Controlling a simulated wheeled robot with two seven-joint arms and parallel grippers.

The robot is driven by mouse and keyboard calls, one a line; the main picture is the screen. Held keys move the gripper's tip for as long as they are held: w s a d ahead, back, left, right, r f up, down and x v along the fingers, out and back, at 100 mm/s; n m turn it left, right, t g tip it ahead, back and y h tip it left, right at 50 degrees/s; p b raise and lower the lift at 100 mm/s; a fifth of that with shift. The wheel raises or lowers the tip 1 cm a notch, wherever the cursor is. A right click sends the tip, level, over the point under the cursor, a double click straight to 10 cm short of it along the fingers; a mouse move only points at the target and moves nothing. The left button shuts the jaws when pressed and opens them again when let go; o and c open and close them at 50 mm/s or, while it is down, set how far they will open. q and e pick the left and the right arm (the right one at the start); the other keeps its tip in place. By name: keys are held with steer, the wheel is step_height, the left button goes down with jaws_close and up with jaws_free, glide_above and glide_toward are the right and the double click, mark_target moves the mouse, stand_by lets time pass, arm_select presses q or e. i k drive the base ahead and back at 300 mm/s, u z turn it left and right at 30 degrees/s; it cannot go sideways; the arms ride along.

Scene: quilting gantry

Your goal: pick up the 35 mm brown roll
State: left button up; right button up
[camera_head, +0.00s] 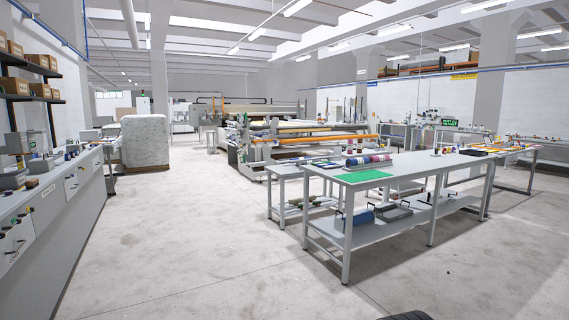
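I cannot make out a 35 mm brown roll for certain at this distance. A row of small maroon, blue and pale rolls (368,160) sits on the near grey table (425,163). Several small brownish and green items (312,202) lie on a lower shelf to its left, too small to identify. Neither of my grippers is in view.
A green mat (362,176) lies on the near table; its lower shelf holds a blue roll (358,218) and grey trays (393,213). A long counter (62,215) runs along the left. A wrapped pallet stack (145,142) stands behind. The middle floor is clear.

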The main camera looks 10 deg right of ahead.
mark_target(359, 141)
steer(key=u, duration=0.25)
steer(key=i, duration=8.55)
steer(key=z, duration=0.1)
steer(key=i, duration=2.5)
steer(key=z, duration=0.65)
steer(key=i, duration=1.2)
steer(key=z, duration=1.1)
steer(key=i, duration=0.85)
steer(key=z, duration=1.85)
steer(key=i, duration=1.2)
steer(key=z, duration=0.5)
